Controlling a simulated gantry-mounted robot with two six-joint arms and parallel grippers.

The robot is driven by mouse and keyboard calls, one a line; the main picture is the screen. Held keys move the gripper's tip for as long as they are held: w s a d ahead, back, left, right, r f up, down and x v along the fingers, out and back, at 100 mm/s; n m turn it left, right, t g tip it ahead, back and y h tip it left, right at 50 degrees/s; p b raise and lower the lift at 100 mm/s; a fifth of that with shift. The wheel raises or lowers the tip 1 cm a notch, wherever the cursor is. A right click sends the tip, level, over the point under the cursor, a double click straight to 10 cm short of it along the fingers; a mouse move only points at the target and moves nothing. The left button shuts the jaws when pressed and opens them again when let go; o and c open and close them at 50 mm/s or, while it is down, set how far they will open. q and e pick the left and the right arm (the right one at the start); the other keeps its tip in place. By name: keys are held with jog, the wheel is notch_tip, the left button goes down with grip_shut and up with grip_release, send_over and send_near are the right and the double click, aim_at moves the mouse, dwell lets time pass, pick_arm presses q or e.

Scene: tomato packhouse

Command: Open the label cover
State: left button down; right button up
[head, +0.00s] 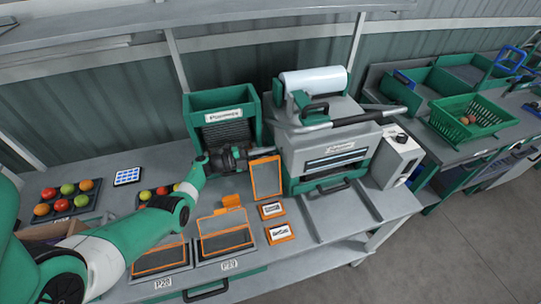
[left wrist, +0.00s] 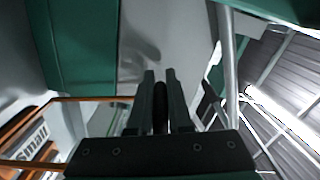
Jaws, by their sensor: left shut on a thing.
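My left gripper (head: 273,150) reaches in from the left and is close to the left side of the large grey and green machine (head: 345,139). In the left wrist view its two dark fingers (left wrist: 160,80) are shut on a slim dark part (left wrist: 160,108). I cannot tell what that part belongs to. An orange-framed panel (head: 266,178) is just below the gripper, beside the machine. An orange frame (left wrist: 60,101) also shows at the lower left of the left wrist view. I cannot make out for sure which part is the label cover. My right gripper is not in view.
A green bin (head: 221,97) stands behind my left gripper. Orange-framed trays (head: 226,221) and small orange-edged cards (head: 280,234) lie in front. A film roll (head: 314,80) and a grey bar (head: 356,119) top the machine. Fruit trays are at left, a green crate (head: 486,107) at right.

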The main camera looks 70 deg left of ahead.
pick_arm(q)
jog(key=c, duration=0.8)
grip_release()
jog(key=shift+c, duration=0.2)
jog(key=shift+s, duration=0.3)
jog(key=s+p, duration=0.1)
jog(key=s, duration=0.5)
jog(key=shift+s+a+p, duration=0.35)
jog(key=shift+s+a, duration=0.05)
jog(key=shift+a, duration=0.05)
jog(key=shift+f, duration=0.1)
